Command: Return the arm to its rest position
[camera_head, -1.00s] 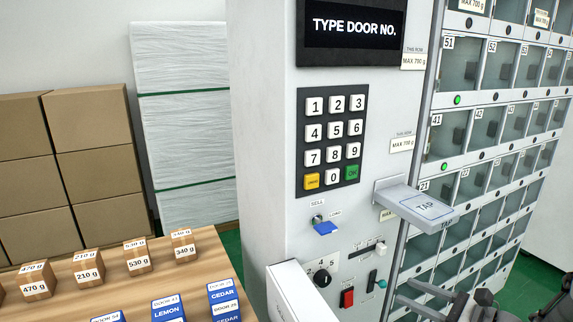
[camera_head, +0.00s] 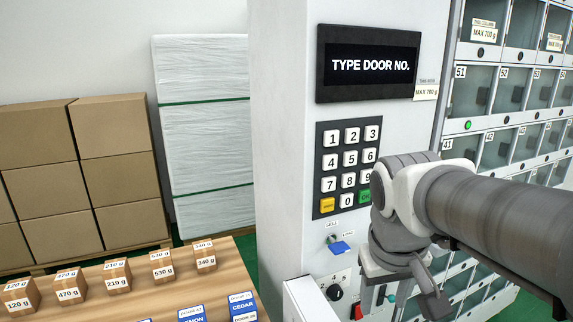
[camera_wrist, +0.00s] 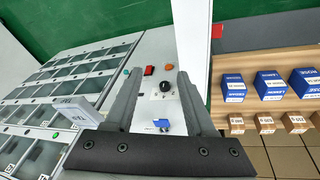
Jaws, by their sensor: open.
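My gripper (camera_wrist: 157,76) is open in the wrist view, with its two dark fingers apart and nothing between them. Past the fingers are the machine's lower controls, with a black knob (camera_wrist: 165,86) showing between them. In the head view my arm reaches in from the right across the front of the vending machine (camera_head: 282,130). Its wrist hangs in front of the lower panel, and the fingers are partly hidden there. The arm covers part of the keypad's (camera_head: 347,160) lower right edge and hides the TAP shelf, which shows in the wrist view (camera_wrist: 75,113).
A wooden table (camera_head: 225,262) at lower left holds weight blocks (camera_head: 69,288) and blue boxes (camera_head: 240,304). Numbered door compartments (camera_head: 472,90) fill the right side. Cardboard boxes (camera_head: 115,170) and a wrapped stack (camera_head: 202,120) stand behind. The display (camera_head: 367,64) reads "TYPE DOOR NO."

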